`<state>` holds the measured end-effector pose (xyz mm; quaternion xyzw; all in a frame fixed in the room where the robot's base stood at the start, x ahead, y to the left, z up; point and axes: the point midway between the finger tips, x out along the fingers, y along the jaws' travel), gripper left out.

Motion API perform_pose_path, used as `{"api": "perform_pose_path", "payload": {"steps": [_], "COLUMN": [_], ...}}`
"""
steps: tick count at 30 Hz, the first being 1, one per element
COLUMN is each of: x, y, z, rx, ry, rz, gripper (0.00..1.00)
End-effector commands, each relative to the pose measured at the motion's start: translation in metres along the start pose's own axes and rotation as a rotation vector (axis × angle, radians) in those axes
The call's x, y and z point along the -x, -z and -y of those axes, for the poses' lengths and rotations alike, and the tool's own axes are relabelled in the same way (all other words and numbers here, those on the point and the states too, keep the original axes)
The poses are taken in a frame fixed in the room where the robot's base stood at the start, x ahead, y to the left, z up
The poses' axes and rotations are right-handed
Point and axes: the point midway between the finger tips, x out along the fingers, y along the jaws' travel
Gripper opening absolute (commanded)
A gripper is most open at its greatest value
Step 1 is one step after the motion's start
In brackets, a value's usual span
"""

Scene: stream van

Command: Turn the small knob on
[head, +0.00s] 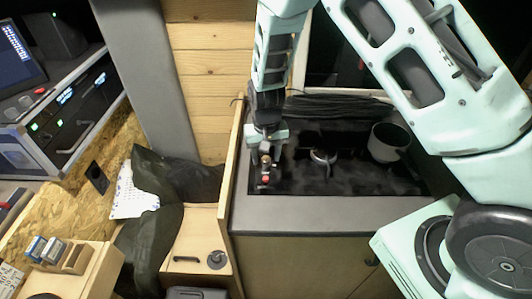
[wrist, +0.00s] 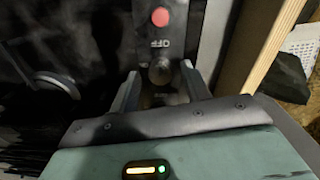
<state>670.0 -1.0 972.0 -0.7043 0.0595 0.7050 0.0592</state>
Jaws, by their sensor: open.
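The small knob (wrist: 160,70) is a round dark metal knob on a dark panel strip, below an upside-down OFF label and a red button (wrist: 160,17) in the wrist view. My gripper (wrist: 160,80) is open, with one finger on each side of the knob. I cannot tell whether either finger touches it. In the head view my gripper (head: 267,148) points down over the left end of the black stove top (head: 350,182), and the red button (head: 265,180) shows just in front of it. The knob's turned position is hard to read.
A burner (head: 322,157) and a grey pot (head: 388,143) stand to the right on the stove top. A wooden board edge (head: 236,165) rises close on the left. A grey counter edge (head: 320,215) runs along the front.

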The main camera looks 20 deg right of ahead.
Motion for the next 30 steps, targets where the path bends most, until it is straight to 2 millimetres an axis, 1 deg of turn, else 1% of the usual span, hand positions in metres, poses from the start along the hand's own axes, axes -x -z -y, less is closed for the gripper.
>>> {"api": "perform_pose_path", "payload": {"steps": [8, 9, 11, 12, 13, 23, 30], "x": [-0.0012, -0.0011, -0.0010, -0.0010, -0.0010, -0.0012, -0.0018], "y": [0.0002, 0.0002, 0.0002, 0.0002, 0.0002, 0.0005, 0.0010], "z": [0.0002, 0.0003, 0.0003, 0.0003, 0.0003, 0.0001, 0.0002], "rx": [0.000, 0.000, 0.000, 0.000, 0.000, 0.029, 0.153], "ry": [0.001, 0.001, 0.001, 0.001, 0.000, 0.001, 0.002], "rz": [-0.001, -0.001, -0.001, -0.001, -0.001, -0.001, -0.003], "gripper": [0.47, 0.36, 0.20, 0.09, 0.03, 0.03, 0.03]}}
